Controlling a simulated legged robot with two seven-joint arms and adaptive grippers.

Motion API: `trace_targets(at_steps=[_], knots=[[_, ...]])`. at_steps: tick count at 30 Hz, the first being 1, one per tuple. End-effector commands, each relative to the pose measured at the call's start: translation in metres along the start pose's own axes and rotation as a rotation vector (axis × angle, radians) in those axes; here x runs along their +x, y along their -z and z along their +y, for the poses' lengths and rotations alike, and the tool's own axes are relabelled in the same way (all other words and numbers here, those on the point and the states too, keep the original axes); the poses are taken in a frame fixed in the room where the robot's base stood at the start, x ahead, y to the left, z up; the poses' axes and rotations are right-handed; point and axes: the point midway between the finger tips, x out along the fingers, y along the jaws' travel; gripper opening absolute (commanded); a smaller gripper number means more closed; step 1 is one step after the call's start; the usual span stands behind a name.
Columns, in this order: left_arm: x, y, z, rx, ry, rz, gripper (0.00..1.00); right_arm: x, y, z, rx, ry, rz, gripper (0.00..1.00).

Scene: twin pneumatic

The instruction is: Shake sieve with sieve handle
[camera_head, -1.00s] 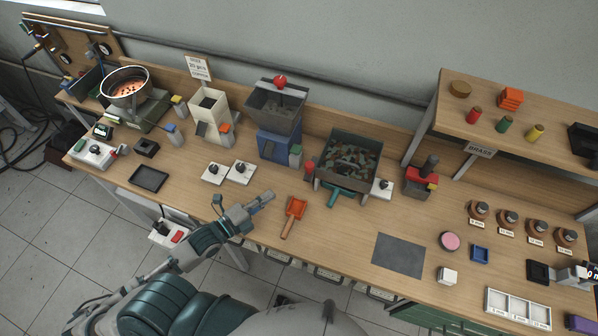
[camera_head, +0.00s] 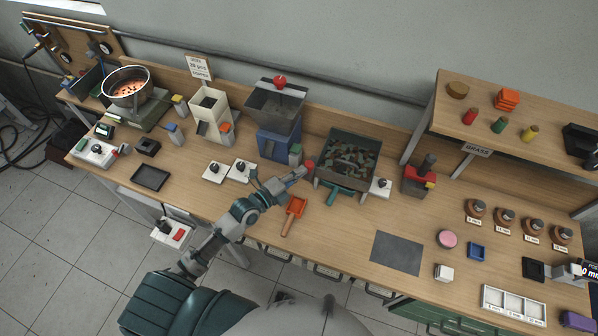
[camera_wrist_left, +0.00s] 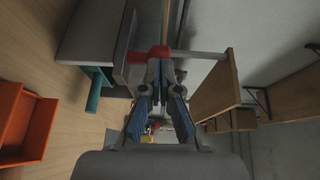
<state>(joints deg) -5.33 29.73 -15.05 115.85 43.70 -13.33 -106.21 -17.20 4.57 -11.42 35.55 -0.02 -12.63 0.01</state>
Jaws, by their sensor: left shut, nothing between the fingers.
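The sieve is a dark grey open box (camera_head: 371,145) holding mottled brown and green pieces, on the table at the middle. Its teal T-shaped sieve handle (camera_head: 338,193) sticks out at the front. Both show in the left wrist view: the grey box wall (camera_wrist_left: 92,30) and the teal handle (camera_wrist_left: 97,88), left of the fingers. My left gripper (camera_head: 301,173) is shut and empty at the left side of the sieve, up against a small red part (camera_head: 309,164). In the wrist view the red part (camera_wrist_left: 155,52) is just beyond the fingertips (camera_wrist_left: 160,78); whether they touch is unclear. My right gripper is out of view.
An orange scoop (camera_head: 296,207) lies below my left gripper; it is near in the wrist view (camera_wrist_left: 25,125). A blue-based hopper (camera_head: 275,142) stands behind left. White switch plates (camera_head: 240,171) are left, another switch (camera_head: 380,187) right. A grey mat (camera_head: 397,253) is clear.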

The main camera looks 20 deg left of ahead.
Motion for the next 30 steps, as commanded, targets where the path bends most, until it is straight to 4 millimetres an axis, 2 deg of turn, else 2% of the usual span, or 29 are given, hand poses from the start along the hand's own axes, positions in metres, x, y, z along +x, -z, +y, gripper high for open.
trace_targets(at_steps=[6,15,18,30], knots=[[0.003,-0.002,0.000,0.001,0.001,0.000,0.00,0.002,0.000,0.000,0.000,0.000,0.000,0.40],[0.045,-0.023,0.000,0.003,0.001,0.002,0.00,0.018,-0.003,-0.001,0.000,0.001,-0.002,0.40],[0.051,-0.026,-0.002,0.002,0.001,0.001,0.00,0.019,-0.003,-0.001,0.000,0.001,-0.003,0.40],[0.052,-0.027,-0.003,0.000,0.000,0.001,0.00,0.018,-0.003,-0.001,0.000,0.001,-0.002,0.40]])
